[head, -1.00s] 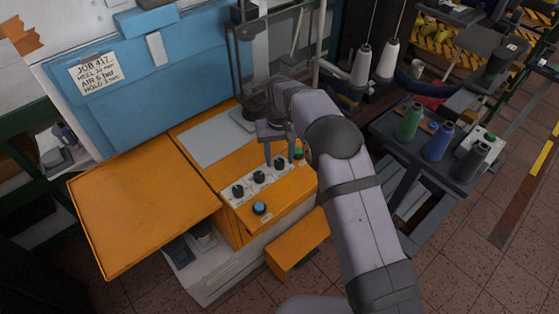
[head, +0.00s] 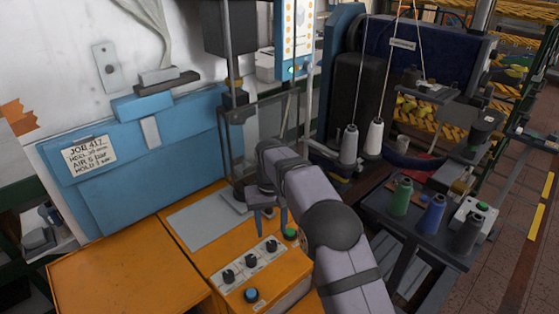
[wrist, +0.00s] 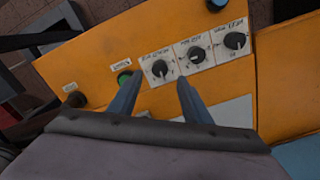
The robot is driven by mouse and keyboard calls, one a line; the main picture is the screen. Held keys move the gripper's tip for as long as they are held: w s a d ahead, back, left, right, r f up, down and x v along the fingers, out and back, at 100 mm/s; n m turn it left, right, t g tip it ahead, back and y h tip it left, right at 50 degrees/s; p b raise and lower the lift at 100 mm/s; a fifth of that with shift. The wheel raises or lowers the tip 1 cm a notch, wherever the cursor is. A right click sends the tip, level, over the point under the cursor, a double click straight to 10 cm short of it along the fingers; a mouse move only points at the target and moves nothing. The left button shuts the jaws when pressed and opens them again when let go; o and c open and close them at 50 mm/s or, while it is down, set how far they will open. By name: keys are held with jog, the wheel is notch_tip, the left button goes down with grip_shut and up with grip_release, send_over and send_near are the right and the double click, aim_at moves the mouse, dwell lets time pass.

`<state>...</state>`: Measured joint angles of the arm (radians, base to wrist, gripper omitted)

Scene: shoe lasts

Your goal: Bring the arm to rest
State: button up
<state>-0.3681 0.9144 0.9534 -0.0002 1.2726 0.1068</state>
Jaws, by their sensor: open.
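My gripper (head: 268,217) is open and empty, above the orange control panel in the head view. In the wrist view its two fingers (wrist: 158,95) stand apart, with a dial partly between them. The panel's orange top (wrist: 110,50) carries three black dials with white labels; the middle dial (wrist: 195,54) and the right dial (wrist: 235,41) are clear of the fingers. A green button (wrist: 124,78) shows beside the left finger. A dark knob (wrist: 76,99) is farther left, and a blue button (head: 251,295) shows on the panel's front in the head view.
A blue cabinet (head: 120,165) with a job card (head: 88,155) stands behind on the left. A clear guard frame (head: 262,135) rises behind the gripper. Thread spools, including a green one (head: 400,197), stand on a dark stand at right. An orange flap (head: 120,275) lies at lower left.

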jog(key=s+d+r+m, duration=0.2)
jog(key=s+d, duration=1.5)
jog(key=s, duration=0.2)
jog(key=s+d+f+m, duration=0.1)
jog(key=s+d+f, duration=0.1)
jog(key=s, duration=0.9)
jog(key=shift+d+f, duration=0.25)
jog(key=shift+d, duration=0.3)
